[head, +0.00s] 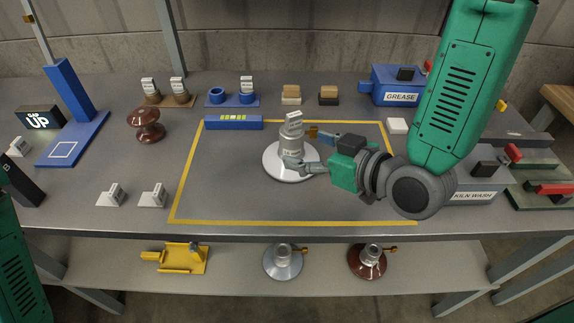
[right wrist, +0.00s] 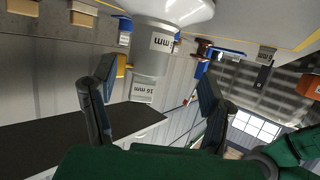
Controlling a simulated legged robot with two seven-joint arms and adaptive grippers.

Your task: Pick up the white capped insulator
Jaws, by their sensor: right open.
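The white capped insulator (head: 271,163) stands upright on the bench inside a yellow outlined area, a white disc with a grey metal cap on top. A small labelled tag sits on the cap. My right gripper (head: 307,150) reaches in from the right at cap height. Its jaws are open, one finger on each side of the cap. In the right wrist view, the cap (right wrist: 150,70) of the insulator (right wrist: 185,8) shows between the spread fingers (right wrist: 155,98); I cannot tell whether either finger touches it. My left gripper is out of view.
A brown insulator (head: 146,125) stands at the left near a blue stand (head: 72,135). A blue level (head: 233,123) lies behind the insulator. A grease box (head: 398,86) and kiln wash box (head: 472,197) are at right. More insulators (head: 283,263) sit on the lower shelf.

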